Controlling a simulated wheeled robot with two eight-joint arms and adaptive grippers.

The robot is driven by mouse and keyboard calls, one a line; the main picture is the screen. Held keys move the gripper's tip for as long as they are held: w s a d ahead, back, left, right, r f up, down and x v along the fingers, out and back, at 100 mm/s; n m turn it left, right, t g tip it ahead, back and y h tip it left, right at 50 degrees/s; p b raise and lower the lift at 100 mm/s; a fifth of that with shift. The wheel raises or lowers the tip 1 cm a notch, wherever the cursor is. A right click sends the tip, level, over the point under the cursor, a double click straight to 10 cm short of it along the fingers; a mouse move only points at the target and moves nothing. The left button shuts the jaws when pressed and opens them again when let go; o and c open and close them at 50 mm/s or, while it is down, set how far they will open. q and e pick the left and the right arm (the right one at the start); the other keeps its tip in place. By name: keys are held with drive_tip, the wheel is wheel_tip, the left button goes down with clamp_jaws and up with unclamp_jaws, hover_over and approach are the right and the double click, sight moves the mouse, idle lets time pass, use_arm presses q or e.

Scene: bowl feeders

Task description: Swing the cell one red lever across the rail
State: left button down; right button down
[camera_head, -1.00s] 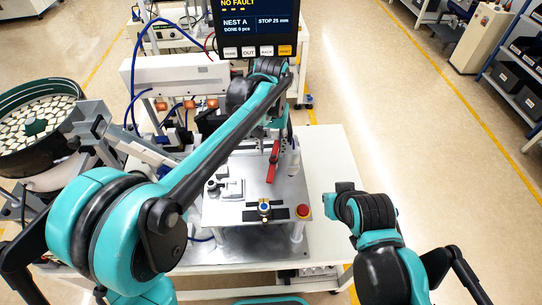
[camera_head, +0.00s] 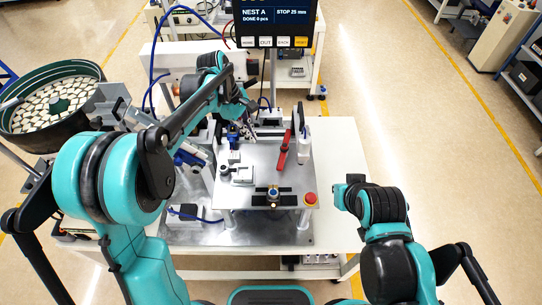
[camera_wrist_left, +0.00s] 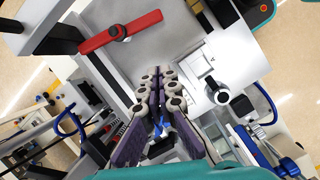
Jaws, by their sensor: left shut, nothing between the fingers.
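The red lever (camera_head: 284,148) stands on the grey fixture plate (camera_head: 250,194), right of its middle, long side running roughly away from me. In the left wrist view the red lever (camera_wrist_left: 119,32) lies at the upper left, with a dark pivot near its middle. My left gripper (camera_head: 250,130) is over the back of the plate, left of the lever and apart from it. In the left wrist view my left gripper (camera_wrist_left: 156,72) has its fingers together with nothing between them. The rail is hard to tell apart from the other fixture parts.
A monitor (camera_head: 276,22) stands behind the fixture. A red button (camera_head: 311,199) and a blue-topped knob (camera_head: 272,194) sit at the plate's front. A white block with a clamp (camera_head: 238,174) is on the left of the plate. A bowl feeder (camera_head: 52,105) stands at far left.

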sight(284, 149)
use_arm(q)
drive_tip(key=f, duration=0.3)
drive_tip(key=d+f+n, duration=0.1)
drive_tip(key=f, duration=0.1)
drive_tip(key=d+f+n+b, duration=0.1)
drive_tip(key=f, duration=0.2)
drive_tip(key=shift+s+f+h, duration=0.3)
drive_tip(key=shift+f, duration=0.05)
drive_tip(key=d, duration=0.2)
drive_tip(key=s+d, duration=0.1)
drive_tip(key=d, duration=0.1)
drive_tip(key=shift+f, duration=0.4)
drive_tip(key=shift+d, duration=0.15)
